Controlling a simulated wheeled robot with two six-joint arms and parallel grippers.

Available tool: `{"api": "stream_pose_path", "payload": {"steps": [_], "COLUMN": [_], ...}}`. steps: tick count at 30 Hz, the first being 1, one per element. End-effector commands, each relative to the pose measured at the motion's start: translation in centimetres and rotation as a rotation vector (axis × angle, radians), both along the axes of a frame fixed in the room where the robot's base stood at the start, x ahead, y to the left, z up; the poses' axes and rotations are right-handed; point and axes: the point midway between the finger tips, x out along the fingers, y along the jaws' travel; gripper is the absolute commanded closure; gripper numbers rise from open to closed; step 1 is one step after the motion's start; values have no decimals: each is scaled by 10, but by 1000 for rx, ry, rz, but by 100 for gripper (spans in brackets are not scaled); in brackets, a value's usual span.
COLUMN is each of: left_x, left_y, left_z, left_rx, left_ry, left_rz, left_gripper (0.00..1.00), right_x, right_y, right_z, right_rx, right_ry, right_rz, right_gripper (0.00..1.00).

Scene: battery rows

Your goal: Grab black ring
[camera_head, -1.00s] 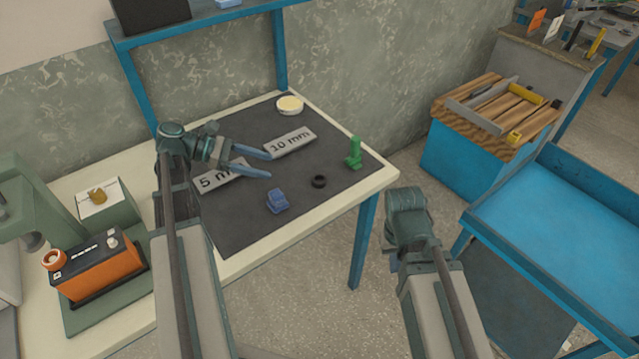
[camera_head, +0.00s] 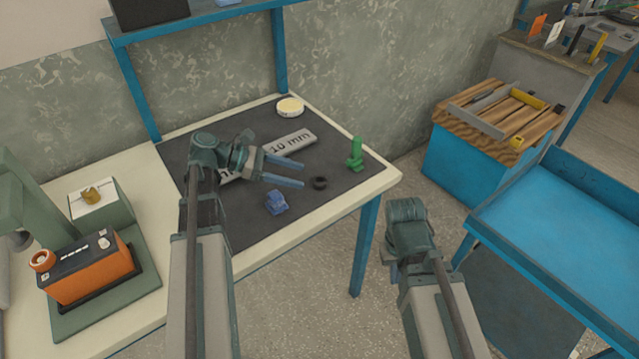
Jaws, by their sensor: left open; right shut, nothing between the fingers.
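The black ring (camera_head: 320,183) lies on the dark mat (camera_head: 257,228) near the right front of the table. My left gripper (camera_head: 303,172) is open and empty. Its two fingers point right, with their tips just left of the ring in the picture. Its height above the mat is hard to tell. My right gripper (camera_head: 391,258) hangs low beside the table's right end, mostly hidden behind its own wrist.
A blue part (camera_head: 276,203) lies left of the ring, and a green part (camera_head: 355,156) stands to its right. A grey "10 mm" plate (camera_head: 293,142) and a round cream-lidded tin (camera_head: 290,107) are behind. An orange box (camera_head: 88,268) sits far left.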

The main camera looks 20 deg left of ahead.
Motion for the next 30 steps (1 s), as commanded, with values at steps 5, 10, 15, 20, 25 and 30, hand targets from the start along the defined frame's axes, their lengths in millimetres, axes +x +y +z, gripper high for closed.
{"api": "stream_pose_path", "payload": {"steps": [5, 10, 15, 20, 25, 30], "left_x": [4, 12, 15, 15, 15, 15], "left_y": [-14, -36, -45, -44, -44, -44], "left_z": [-9, -20, -22, -21, -21, -21], "left_rx": [0, 0, 0, 0, 0, 0], "left_ry": [0, -1, 0, 0, 0, 0], "left_rz": [-4, -4, -1, -1, -1, -1], "left_gripper": [32, 32, 32, 36, 67, 97], "right_x": [0, 0, 0, 0, 0, 0], "right_y": [0, 0, 0, 0, 0, 0], "right_z": [-9, -20, -22, -21, -21, -21], "right_rx": [0, 0, 0, 0, 0, 0], "right_ry": [0, 0, 0, 0, 0, 0], "right_rz": [0, 0, 0, 0, 0, 0], "right_gripper": [100, 100, 100, 100, 100, 100]}}
